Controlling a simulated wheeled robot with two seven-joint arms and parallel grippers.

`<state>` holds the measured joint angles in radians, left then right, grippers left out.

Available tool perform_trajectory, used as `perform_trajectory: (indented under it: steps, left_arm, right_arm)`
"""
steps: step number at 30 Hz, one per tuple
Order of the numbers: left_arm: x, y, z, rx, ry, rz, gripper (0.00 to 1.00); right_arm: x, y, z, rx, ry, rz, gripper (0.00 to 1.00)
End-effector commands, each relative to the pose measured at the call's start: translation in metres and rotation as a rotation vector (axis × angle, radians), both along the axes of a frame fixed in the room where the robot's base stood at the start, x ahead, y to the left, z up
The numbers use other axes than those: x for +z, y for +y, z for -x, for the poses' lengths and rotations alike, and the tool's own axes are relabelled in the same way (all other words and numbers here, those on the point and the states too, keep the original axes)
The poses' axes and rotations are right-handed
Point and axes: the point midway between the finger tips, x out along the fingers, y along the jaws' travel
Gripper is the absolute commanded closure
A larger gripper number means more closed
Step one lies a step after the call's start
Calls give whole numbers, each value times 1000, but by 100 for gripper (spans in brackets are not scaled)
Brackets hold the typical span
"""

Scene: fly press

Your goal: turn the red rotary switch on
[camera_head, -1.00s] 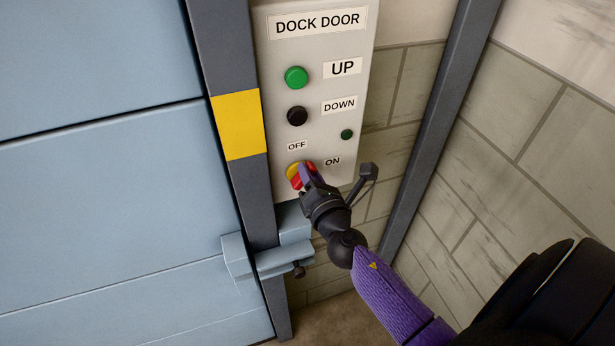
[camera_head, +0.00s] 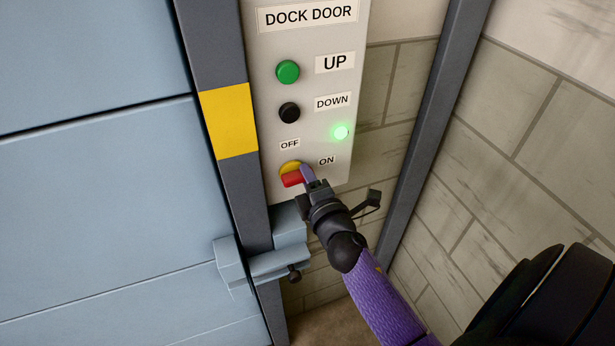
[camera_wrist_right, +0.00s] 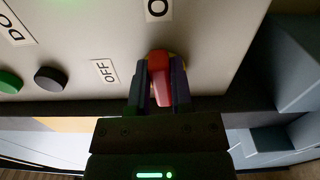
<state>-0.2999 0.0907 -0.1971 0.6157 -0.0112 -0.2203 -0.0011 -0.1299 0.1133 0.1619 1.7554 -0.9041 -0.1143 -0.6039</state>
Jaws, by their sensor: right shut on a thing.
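The red rotary switch (camera_head: 291,181) sits on a yellow base low on the white DOCK DOOR panel (camera_head: 318,55), below the OFF and ON labels. In the head view its red handle lies nearly sideways. My right gripper (camera_head: 304,176) is shut on the handle. In the right wrist view the red handle (camera_wrist_right: 159,78) stands between the two fingers of the right gripper (camera_wrist_right: 158,88). The small indicator lamp (camera_head: 341,132) above ON glows bright green. My left gripper is not in view.
A green UP button (camera_head: 288,71) and a black DOWN button (camera_head: 289,112) are higher on the panel. A blue latch bracket (camera_head: 262,264) juts out just below it. A grey post (camera_head: 432,130) and block wall stand to the right.

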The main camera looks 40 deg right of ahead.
Motion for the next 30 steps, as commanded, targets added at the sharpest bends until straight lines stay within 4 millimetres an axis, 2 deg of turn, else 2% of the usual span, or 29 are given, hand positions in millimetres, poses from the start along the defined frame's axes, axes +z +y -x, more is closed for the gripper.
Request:
perform_trajectory:
  steps: [9,23,24,28,30]
  left_arm:
    - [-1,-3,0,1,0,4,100]
    - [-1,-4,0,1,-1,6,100]
    - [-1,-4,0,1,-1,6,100]
    - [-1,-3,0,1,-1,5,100]
    - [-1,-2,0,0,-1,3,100]
  right_arm:
    - [-2,0,0,-1,-16,-75,100]
    - [-3,0,0,-1,-18,-84,100]
    - [-3,0,0,-1,-18,-84,65]
    - [-2,0,0,0,-18,-83,38]
    - [-2,0,0,0,-19,-83,38]
